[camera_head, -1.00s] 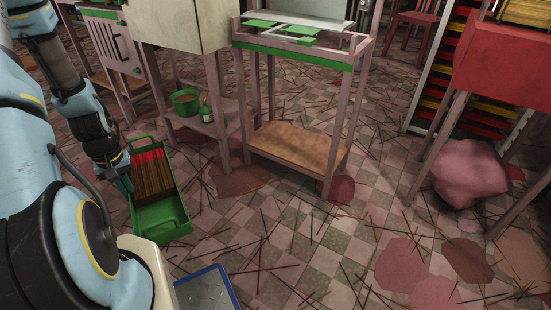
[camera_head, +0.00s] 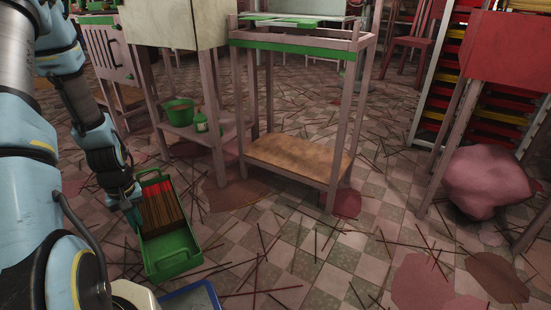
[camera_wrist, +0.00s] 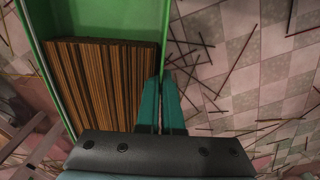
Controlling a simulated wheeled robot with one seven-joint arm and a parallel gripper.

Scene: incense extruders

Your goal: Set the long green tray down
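The long green tray (camera_head: 176,258) hangs at the left of the head view, holding a bundle of brown incense sticks with red ends (camera_head: 160,208). Its near end is empty. My gripper (camera_head: 134,212) is at the tray's left long side. In the wrist view, the two teal fingers of my gripper (camera_wrist: 160,100) are closed together on the thin side wall of the tray (camera_wrist: 97,22), with the brown sticks (camera_wrist: 100,85) to the left of them. The tray appears held above the floor, though its exact height is hard to tell.
A tall pink-framed stand (camera_head: 300,160) with a brown lower shelf is right of the tray. A table shelf behind holds a green pot (camera_head: 178,112) and a small bottle (camera_head: 201,122). A blue-edged tray (camera_head: 190,298) is near the bottom. Scattered sticks litter the checkered floor.

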